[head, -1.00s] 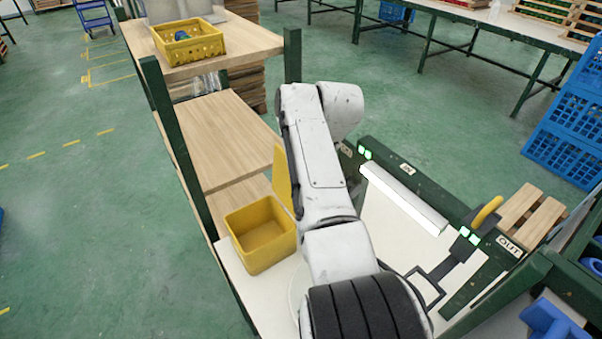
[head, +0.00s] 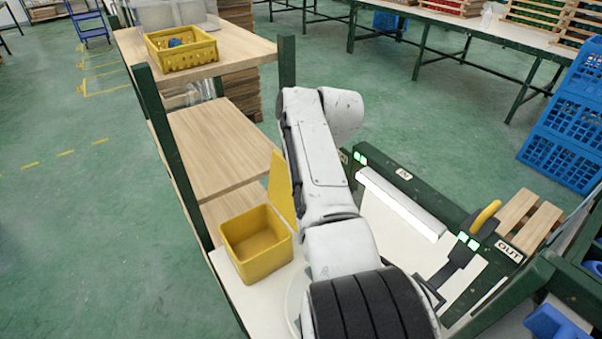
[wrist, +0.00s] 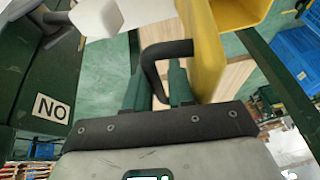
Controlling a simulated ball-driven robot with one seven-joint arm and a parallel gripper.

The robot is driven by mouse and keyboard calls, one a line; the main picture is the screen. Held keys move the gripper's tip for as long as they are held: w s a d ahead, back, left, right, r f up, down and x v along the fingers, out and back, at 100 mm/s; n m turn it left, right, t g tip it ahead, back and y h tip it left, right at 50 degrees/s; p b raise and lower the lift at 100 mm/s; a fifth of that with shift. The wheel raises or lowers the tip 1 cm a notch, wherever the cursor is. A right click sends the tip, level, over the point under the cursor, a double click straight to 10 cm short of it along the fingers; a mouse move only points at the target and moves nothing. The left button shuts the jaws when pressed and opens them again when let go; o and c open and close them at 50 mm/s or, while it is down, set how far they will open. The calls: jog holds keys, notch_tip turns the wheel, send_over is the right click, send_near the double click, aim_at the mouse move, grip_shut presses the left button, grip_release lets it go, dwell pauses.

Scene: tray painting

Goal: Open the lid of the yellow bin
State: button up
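The yellow bin (head: 257,262) stands on the white-topped bench left of my arm in the head view, with its top uncovered and the inside showing. Its yellow lid (head: 281,190) stands about upright at the bin's far right side. In the wrist view the lid (wrist: 208,55) is a yellow panel with a black loop handle (wrist: 168,48) on its left. My gripper (wrist: 155,80) has its two dark green fingers apart, the handle's bar showing between them. The right finger is beside the lid, within the loop. Firm contact cannot be told. My arm hides the gripper in the head view.
A wooden shelf (head: 215,150) with green posts lies beyond the bin, with a yellow basket (head: 182,58) on top. Right of my arm is a green frame with a light bar (head: 402,204) and an OUT sign (head: 508,251). Blue crates (head: 560,155) stand far right.

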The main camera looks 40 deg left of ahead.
jog(key=p+v, duration=0.2)
jog(key=p, duration=0.1)
jog(key=shift+w+r, duration=0.1)
jog(key=shift+r, duration=0.1)
jog(key=p+v, duration=0.6)
jog(key=p, duration=0.4)
jog(key=shift+p+v, duration=0.65)
jog(key=shift+v, duration=0.5)
jog(key=shift+d, duration=0.1)
